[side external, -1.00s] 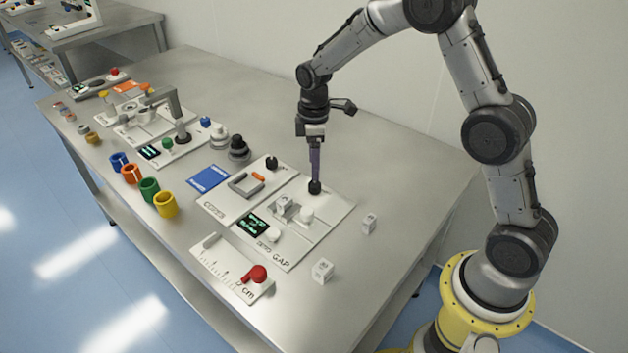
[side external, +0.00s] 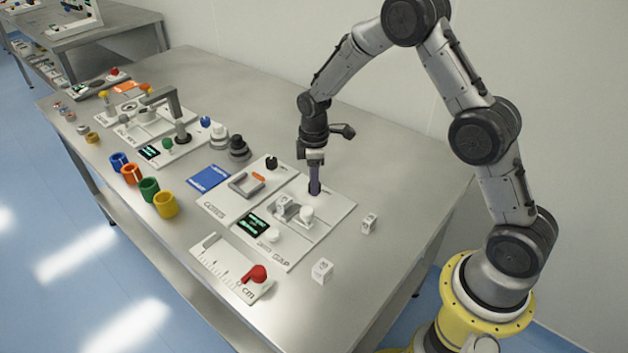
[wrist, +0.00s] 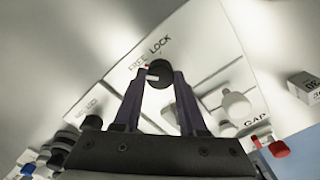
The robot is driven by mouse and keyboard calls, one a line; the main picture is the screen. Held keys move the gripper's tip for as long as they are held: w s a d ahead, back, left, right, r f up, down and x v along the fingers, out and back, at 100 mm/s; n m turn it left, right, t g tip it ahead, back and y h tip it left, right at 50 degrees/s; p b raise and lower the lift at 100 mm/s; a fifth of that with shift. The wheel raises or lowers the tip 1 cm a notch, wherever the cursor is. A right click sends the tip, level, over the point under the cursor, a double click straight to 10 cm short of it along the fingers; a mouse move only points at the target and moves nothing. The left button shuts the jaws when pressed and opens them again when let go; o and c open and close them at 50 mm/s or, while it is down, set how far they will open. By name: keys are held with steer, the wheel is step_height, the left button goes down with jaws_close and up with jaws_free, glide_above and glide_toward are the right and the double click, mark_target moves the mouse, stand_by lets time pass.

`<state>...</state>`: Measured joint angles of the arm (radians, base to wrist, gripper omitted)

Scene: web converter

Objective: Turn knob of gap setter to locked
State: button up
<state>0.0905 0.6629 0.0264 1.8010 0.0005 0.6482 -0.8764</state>
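The gap setter (side external: 330,225) is a white panel marked GAP, with a dark display (side external: 255,224). Its round black knob (wrist: 159,74) sits near the FREE and LOCK lettering in the wrist view. A white mark on the knob points left, toward the FREE side. My gripper (side external: 314,192) points down at the panel's far end, and its fingers hide most of the knob in the side view. In the wrist view my gripper (wrist: 160,76) has its two dark fingers apart, one on each side of the knob. I see no clear contact with it.
White blocks on the panel (side external: 290,208) stand close to my fingers. Left of it is another white panel with a black knob (side external: 271,162). In front lies a ruler plate with a red handle (side external: 257,273). Small white cubes (side external: 322,270) stand on the right.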

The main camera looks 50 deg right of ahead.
jaws_close()
steer(key=shift+m, duration=0.3)
steer(key=m, duration=0.3)
steer(key=shift+m, duration=0.3)
steer(key=m, duration=0.3)
steer(key=shift+m, duration=0.3)
steer(key=m, duration=0.4)
steer(key=shift+d, duration=0.1)
steer(key=shift+m, duration=2)
